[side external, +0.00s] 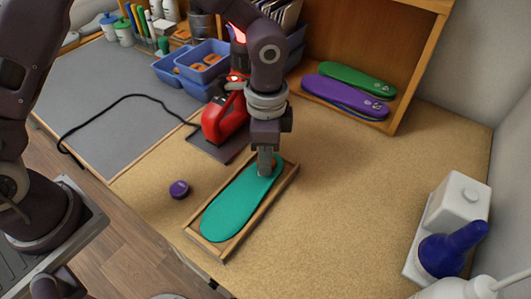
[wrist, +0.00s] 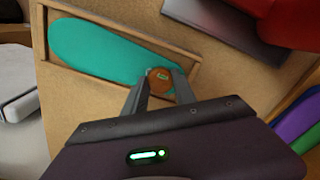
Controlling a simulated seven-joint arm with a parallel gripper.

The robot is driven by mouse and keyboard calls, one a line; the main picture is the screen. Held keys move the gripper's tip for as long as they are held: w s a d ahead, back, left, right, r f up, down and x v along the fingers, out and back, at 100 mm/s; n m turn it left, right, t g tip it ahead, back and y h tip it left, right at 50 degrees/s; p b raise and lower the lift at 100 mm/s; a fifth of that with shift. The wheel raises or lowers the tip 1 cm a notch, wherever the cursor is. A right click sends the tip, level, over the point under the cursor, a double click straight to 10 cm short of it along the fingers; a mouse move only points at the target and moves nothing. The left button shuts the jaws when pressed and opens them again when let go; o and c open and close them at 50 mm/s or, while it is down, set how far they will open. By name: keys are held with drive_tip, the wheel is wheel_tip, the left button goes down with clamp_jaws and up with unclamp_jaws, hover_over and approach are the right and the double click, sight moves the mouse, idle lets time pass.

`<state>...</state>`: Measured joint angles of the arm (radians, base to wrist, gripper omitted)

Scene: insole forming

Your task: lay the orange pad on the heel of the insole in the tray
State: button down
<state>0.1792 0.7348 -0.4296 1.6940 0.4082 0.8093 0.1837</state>
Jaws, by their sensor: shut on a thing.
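The teal insole (side external: 230,211) lies flat in the shallow wooden tray (side external: 232,246); both also show in the wrist view, the insole (wrist: 95,50) and the tray (wrist: 110,12). My gripper (side external: 264,174) points down over the insole's narrower heel end, at the tray's far end. In the wrist view my gripper (wrist: 161,86) is shut on the orange pad (wrist: 159,80), a small round disc between the fingertips over the heel. In the side view the fingers hide the pad. I cannot tell whether the pad touches the insole.
A red machine (side external: 224,117) on a dark plate stands close behind the tray. A purple round object (side external: 179,189) lies left of it. Blue bins (side external: 203,61) stand at the back, and green and purple insoles (side external: 345,88) lie in the shelf.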

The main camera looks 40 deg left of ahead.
drive_tip(key=shift+f, duration=0.1)
idle(0.3)
drive_tip(key=c, duration=0.9)
unclamp_jaws()
drive_tip(key=o, duration=0.4)
drive_tip(key=shift+r, duration=4)
drive_tip(key=shift+r, duration=0.1)
